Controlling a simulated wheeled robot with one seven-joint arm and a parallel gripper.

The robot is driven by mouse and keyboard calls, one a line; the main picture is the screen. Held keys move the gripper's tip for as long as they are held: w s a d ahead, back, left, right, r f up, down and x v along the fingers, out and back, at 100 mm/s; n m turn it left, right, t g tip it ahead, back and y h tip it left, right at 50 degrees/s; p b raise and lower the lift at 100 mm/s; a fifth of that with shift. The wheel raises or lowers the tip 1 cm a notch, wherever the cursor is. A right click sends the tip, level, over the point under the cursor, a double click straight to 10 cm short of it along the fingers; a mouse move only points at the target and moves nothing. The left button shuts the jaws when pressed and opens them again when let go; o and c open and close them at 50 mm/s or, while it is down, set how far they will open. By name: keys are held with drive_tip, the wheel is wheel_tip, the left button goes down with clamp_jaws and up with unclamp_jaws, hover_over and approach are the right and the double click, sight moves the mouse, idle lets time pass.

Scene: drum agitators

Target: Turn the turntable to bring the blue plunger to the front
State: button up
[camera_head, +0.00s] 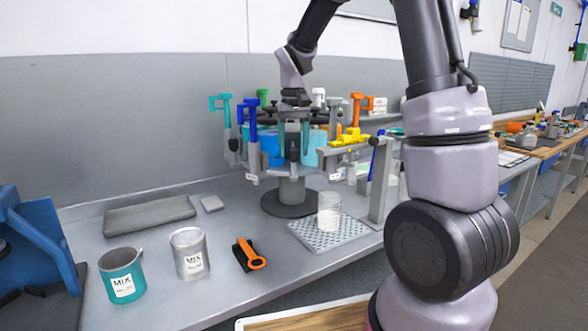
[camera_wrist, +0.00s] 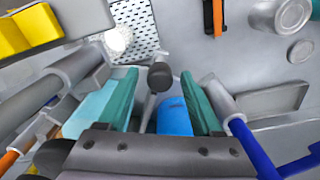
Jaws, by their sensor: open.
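The turntable (camera_head: 290,205) is a round rack on a grey post and dark base, with several coloured plungers around its rim. The blue plunger (camera_head: 251,118) is upright at its front left, beside a teal plunger (camera_head: 225,106). In the wrist view the blue plunger (camera_wrist: 252,150) lies at lower right, outside the fingers. My gripper (camera_head: 293,145) is over the turntable's front, to the right of the blue plunger. In the wrist view my gripper (camera_wrist: 162,80) is open, with a dark round knob (camera_wrist: 160,76) between its teal fingers. I cannot tell whether they touch it.
A yellow plunger (camera_head: 349,137) is on a grey stand at the right. A glass jar (camera_head: 329,210) stands on a perforated plate (camera_head: 350,234). A teal mix can (camera_head: 121,273), a grey mix can (camera_head: 189,252) and an orange-handled tool (camera_head: 249,254) occupy the front bench.

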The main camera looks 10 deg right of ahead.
sight(294, 167)
wheel_tip(294, 167, down, 6)
drive_tip(key=shift+f, duration=0.1)
clamp_jaws()
idle(1.6)
